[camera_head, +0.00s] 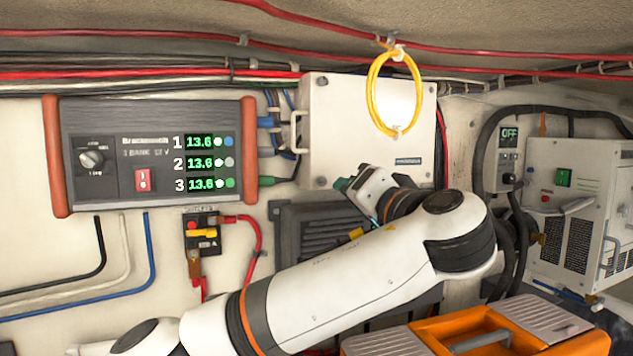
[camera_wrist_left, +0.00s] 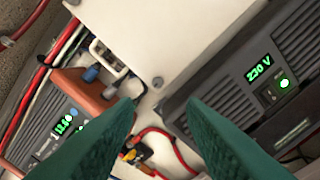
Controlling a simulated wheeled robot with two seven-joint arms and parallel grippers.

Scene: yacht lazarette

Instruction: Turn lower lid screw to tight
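The white box (camera_head: 345,125) on the wall has a flat lid with small round screws near its corners. The lower lid screw (camera_head: 322,182) is at its lower left corner, just left of my left gripper (camera_head: 343,186). In the left wrist view the screw (camera_wrist_left: 157,82) is a small grey dot just beyond and between the fingertips. There my left gripper (camera_wrist_left: 160,102) shows two green fingers spread apart with nothing between them. They look apart from the screw. The screw's slot is too small to read. My right gripper is not in view.
A yellow cable loop (camera_head: 372,95) hangs over the lid. A latch-like handle (camera_head: 295,130) stands at the box's left edge. A dark inverter (camera_head: 310,225) sits below, and a charger panel (camera_head: 100,150) at left. An orange toolbox (camera_head: 430,330) is in front.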

